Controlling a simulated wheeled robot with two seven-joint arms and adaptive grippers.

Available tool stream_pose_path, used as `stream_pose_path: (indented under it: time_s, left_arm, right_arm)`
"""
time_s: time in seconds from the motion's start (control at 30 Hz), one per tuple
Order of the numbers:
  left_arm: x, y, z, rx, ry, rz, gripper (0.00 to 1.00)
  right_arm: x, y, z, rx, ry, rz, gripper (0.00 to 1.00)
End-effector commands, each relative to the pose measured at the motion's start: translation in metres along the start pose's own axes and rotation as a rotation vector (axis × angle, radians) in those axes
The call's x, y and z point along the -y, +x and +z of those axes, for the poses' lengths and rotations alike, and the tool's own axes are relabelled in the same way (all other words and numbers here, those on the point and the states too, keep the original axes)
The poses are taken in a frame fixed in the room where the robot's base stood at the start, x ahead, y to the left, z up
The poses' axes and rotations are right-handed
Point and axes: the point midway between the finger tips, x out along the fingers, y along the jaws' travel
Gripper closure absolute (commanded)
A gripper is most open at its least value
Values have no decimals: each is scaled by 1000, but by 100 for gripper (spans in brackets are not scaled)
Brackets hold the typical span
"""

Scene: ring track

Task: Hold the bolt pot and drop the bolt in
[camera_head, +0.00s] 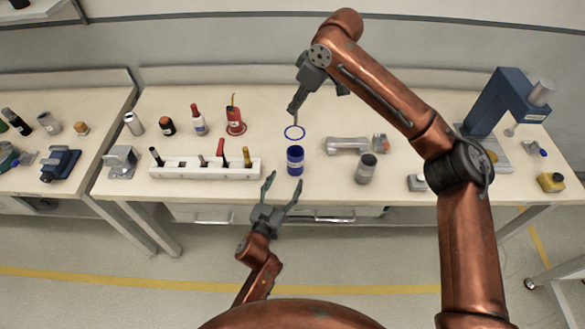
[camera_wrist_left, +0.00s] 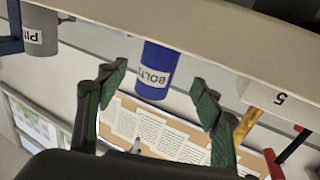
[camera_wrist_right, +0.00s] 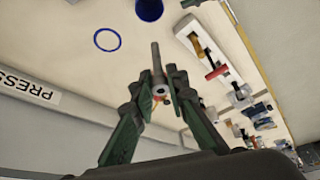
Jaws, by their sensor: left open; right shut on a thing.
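The blue bolt pot (camera_head: 295,167) stands upright near the front edge of the table, just in front of a blue ring mark (camera_head: 294,139). In the left wrist view the pot (camera_wrist_left: 152,72) carries a "BOLT" label and shows between the spread fingers. My left gripper (camera_head: 283,185) is open in front of the pot, apart from it. My right gripper (camera_head: 296,107) is shut on a grey bolt (camera_wrist_right: 156,56), above the table behind the pot. The bolt's shaft sticks out beyond the fingertips; the fingers partly hide its other end. The pot (camera_wrist_right: 149,9) is cut by that view's top edge.
A white tool rack (camera_head: 205,174) stands left of the pot. A grey metal block (camera_head: 347,146) and grey cylinder (camera_head: 366,169) stand to its right. A red-based item (camera_head: 235,127) is at the back left. A blue press (camera_head: 493,103) stands far right.

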Motion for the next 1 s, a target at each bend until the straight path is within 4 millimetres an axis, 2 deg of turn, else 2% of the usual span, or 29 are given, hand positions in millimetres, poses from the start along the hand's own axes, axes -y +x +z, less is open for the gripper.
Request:
stream_pose_path:
  time_s: [0.1, 0.3, 0.5, 0.67, 0.93, 1.0]
  left_arm:
    - [-1, 25, -1, -2, 3, 2, 40]
    - [-1, 60, -1, -1, 1, 1, 40]
    - [0, 84, 0, 0, 3, 1, 40]
    - [-1, 91, 0, 1, 1, 1, 40]
    - [-1, 92, 0, 0, 2, 1, 40]
    - [-1, 92, 0, 0, 2, 2, 44]
  right_arm:
    - [0, 0, 0, 0, 0, 0, 100]
    - [0, 0, 0, 0, 0, 0, 100]
    - [0, 0, 0, 0, 0, 0, 100]
    - [0, 0, 0, 0, 0, 0, 100]
    - [0, 0, 0, 0, 0, 0, 100]
    - [0, 0, 0, 0, 0, 0, 100]
